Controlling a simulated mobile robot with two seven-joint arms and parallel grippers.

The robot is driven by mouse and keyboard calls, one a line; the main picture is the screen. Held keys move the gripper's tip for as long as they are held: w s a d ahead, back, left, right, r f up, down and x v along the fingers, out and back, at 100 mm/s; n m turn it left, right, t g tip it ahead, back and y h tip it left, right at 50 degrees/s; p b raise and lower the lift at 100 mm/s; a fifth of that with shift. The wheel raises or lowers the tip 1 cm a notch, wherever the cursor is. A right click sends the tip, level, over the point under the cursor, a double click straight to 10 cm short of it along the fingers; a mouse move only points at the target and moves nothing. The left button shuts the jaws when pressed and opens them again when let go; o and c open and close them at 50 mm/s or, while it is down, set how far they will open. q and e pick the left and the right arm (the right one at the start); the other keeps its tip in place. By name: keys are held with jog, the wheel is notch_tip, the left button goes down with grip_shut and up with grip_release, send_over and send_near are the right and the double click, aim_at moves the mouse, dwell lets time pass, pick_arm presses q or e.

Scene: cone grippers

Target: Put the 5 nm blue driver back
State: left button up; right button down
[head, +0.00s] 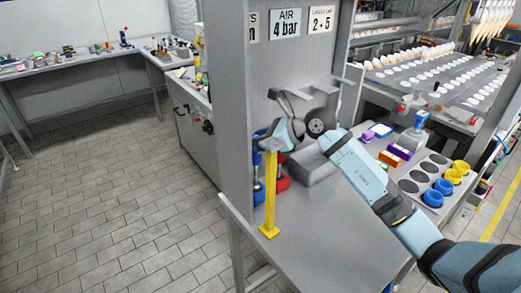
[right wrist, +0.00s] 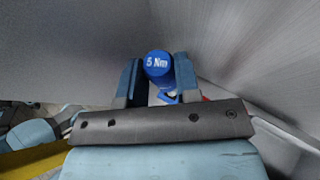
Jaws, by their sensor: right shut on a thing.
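The blue driver (right wrist: 158,65), marked "5 Nm" on its end, sits between the two fingers of my right gripper (right wrist: 158,78) in the right wrist view. The fingers are shut on it. In the head view, my right gripper (head: 268,142) is at the grey panel, behind the top of a yellow post. Blue parts (head: 258,190) show left of the post and a red driver (head: 282,178) shows right of it. The post and gripper partly hide them, and I cannot tell whether the blue driver touches a holder. My left gripper is not in view.
The yellow post (head: 270,200) stands on the grey worktop (head: 320,245), close to my right gripper. A grey box (head: 318,166) is under my right arm. Black-holed plate, yellow and blue cups (head: 432,197) and coloured blocks (head: 390,158) are to the right. The front worktop is clear.

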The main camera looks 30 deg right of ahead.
jog(key=shift+f, duration=1.7)
jog(key=c, duration=0.8)
grip_release()
jog(key=b+v, duration=0.1)
jog(key=v, duration=1.1)
